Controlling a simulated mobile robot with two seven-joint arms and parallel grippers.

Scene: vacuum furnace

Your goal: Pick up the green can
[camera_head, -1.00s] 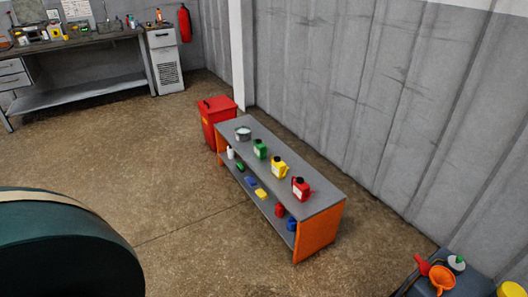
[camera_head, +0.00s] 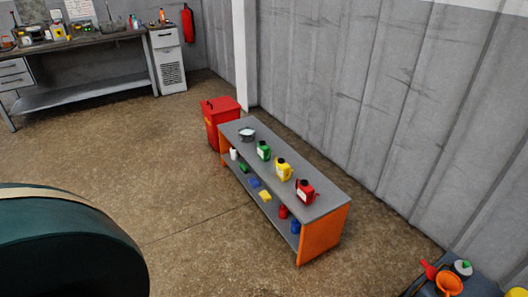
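The green can (camera_head: 263,151) stands upright on the top of a low grey and orange bench (camera_head: 326,197). It has a pale label and a dark cap. It stands between a round metal pot (camera_head: 246,134) and a yellow can (camera_head: 283,169). A red can (camera_head: 305,191) stands at the nearer end of the same top. Neither of my grippers is in view, and nothing touches the green can.
A red bin (camera_head: 220,122) stands at the bench's far end. The lower shelf holds several small items, such as a yellow one (camera_head: 265,196). A dark rounded object (camera_head: 70,245) fills the lower left. A workbench (camera_head: 85,93) stands at back left. Open floor (camera_head: 170,190) lies left of the bench.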

